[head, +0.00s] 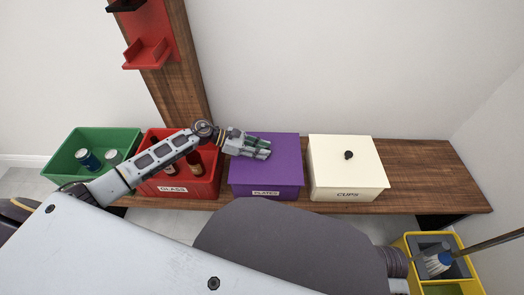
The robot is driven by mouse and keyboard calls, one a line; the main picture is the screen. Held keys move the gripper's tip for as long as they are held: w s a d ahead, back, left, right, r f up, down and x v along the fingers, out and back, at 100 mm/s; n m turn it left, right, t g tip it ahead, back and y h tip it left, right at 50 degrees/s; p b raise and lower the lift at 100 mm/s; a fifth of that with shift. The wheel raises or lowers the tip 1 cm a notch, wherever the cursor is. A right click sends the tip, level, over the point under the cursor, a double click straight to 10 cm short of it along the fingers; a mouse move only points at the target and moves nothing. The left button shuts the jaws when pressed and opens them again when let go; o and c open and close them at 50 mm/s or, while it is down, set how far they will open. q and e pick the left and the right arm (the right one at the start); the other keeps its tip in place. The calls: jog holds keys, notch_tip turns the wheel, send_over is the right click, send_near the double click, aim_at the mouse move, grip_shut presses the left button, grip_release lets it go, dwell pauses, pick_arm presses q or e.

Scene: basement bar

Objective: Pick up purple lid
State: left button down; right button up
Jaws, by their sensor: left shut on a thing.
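The purple lid (282,158) sits on the purple box labelled "PLATES" (265,193) on a wooden bench. My left gripper (262,149) reaches in from the left over the upper left part of the lid. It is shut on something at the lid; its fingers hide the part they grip. The lid appears to be still on the box, with no clear gap between them. My right gripper is not in view.
Left of the purple box stand a red bin labelled "GLASS" (180,190) with bottles and a green bin (117,138) with cans. A white lidded box labelled "CUPS" (347,180) stands close on the right. The bench's right end (435,175) is clear. A yellow bucket (410,245) stands at lower right.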

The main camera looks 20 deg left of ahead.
pick_arm(q)
jog(key=shift+r, duration=0.8)
jog(key=shift+r+p, duration=0.55)
jog(key=shift+r, duration=0.25)
jog(key=s, duration=0.2)
jog(key=s+d+p, duration=0.1)
jog(key=s, duration=0.1)
jog(key=shift+s+d+f, duration=0.15)
jog(key=shift+s, duration=0.15)
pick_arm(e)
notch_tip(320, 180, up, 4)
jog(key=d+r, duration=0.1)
pick_arm(q)
jog(key=s+d+p, duration=0.2)
jog(key=s+d, duration=0.1)
jog(key=s, duration=0.9)
jog(key=shift+s+d, duration=0.3)
jog(key=shift+d, duration=0.05)
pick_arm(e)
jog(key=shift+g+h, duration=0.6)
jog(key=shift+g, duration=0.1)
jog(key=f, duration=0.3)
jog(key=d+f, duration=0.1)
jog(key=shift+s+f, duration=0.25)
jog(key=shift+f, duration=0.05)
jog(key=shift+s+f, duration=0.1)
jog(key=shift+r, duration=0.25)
